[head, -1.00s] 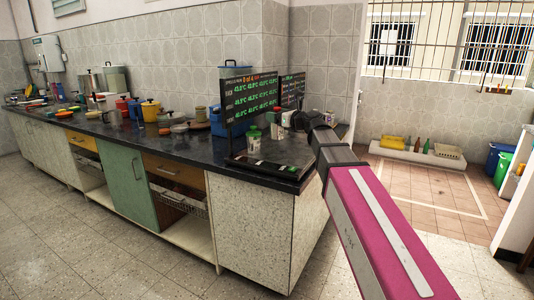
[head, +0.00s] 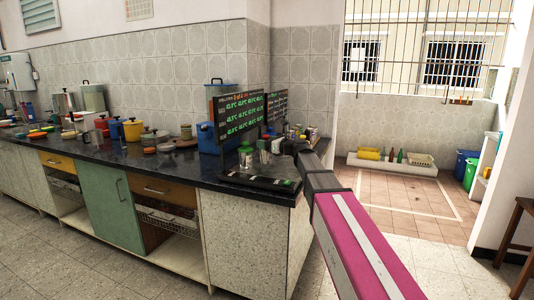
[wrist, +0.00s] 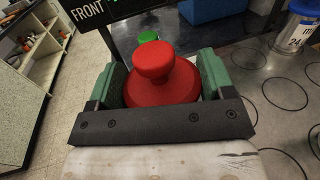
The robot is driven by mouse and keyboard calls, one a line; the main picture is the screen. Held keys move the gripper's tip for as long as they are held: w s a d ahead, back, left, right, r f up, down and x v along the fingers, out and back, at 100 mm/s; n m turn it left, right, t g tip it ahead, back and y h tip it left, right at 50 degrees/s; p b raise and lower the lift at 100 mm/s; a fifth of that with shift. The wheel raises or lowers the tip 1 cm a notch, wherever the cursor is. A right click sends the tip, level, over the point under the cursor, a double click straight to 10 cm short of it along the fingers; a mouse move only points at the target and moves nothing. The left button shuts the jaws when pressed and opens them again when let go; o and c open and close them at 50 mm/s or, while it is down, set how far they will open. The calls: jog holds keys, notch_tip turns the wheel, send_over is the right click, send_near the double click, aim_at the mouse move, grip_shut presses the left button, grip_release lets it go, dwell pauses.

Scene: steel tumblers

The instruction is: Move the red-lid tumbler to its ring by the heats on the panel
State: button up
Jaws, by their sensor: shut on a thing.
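My gripper (wrist: 160,88) is shut on the red-lid tumbler; its red knobbed lid (wrist: 156,70) fills the space between the green finger pads in the wrist view. The tumbler's body is hidden below the lid. In the head view my gripper (head: 280,146) is small, over the counter's right end, beside the heat panel (head: 238,115). Its rows of green readings are too small to read surely. Dark rings (wrist: 287,94) are drawn on the counter to the right in the wrist view. Which ring belongs to this tumbler I cannot tell.
A green-lid tumbler (head: 245,157) stands in front of the panel; a green lid (wrist: 148,37) shows just beyond the red one. A steel tumbler with a blue top (wrist: 300,25) stands at the upper right. Pots and jars (head: 130,130) crowd the counter leftward.

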jog(key=shift+w+d+f, duration=0.15)
jog(key=shift+w+f, duration=0.1)
jog(key=shift+f, duration=1.95)
jog(key=shift+f, duration=0.1)
jog(key=o, duration=1.1)
jog(key=shift+s+d, duration=0.25)
jog(key=shift+d, duration=0.05)
jog(key=v, duration=1.1)
jog(key=shift+d, duration=0.15)
